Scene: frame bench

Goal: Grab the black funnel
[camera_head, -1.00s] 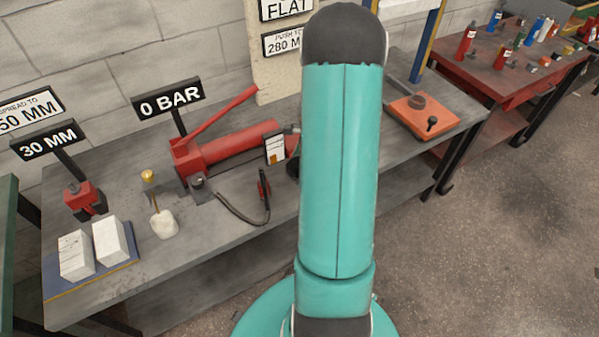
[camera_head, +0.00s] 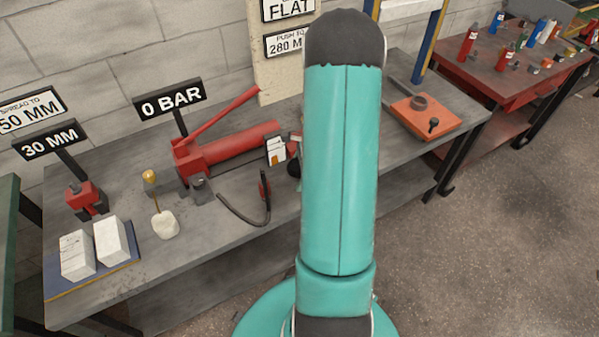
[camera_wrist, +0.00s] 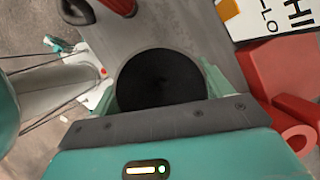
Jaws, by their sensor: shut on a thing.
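The black funnel (camera_wrist: 160,78) shows in the wrist view as a round dark disc seen from above. My gripper (camera_wrist: 161,92) has one pale teal finger on each side of it and is shut on it. In the head view my teal arm hides the gripper. A small dark rounded shape (camera_head: 293,169) at the arm's left edge may be part of the funnel. I cannot tell whether the funnel touches the bench.
A red hand pump (camera_head: 235,147) with a black hose (camera_head: 240,215) stands left of my arm on the grey bench (camera_head: 190,260). White blocks (camera_head: 92,248) lie at the left. An orange plate (camera_head: 425,118) sits at the right.

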